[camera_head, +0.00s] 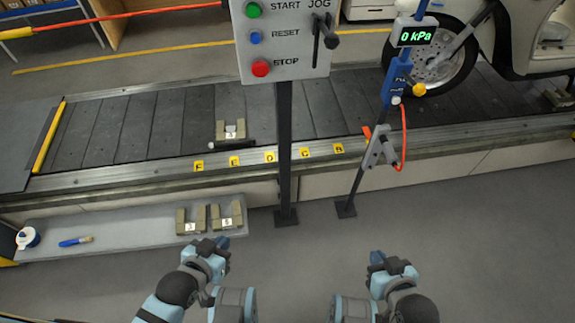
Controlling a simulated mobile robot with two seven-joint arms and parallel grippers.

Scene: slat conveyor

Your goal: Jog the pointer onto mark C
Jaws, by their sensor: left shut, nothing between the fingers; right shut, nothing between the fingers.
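The yellow lettered marks run along the conveyor's near edge; mark C (304,152) is just right of the panel's post, between D (269,156) and B (338,148). A small orange-red piece (367,132), which looks like the pointer, is right of B, partly hidden by the air-line stand. The control panel (287,55) has a black JOG lever (327,35), a green START button (253,10), a blue RESET and a red STOP button (260,68). My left gripper (222,245) and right gripper (378,258) are shut and empty, low in front, away from the panel.
A blue air-line stand (396,75) with a red hose and a 0 kPa display stands right of the panel. A scooter (515,40) is on the conveyor. A chock block (231,131) sits on the slats (120,125). A low shelf (120,238) holds two more blocks, tape and a brush.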

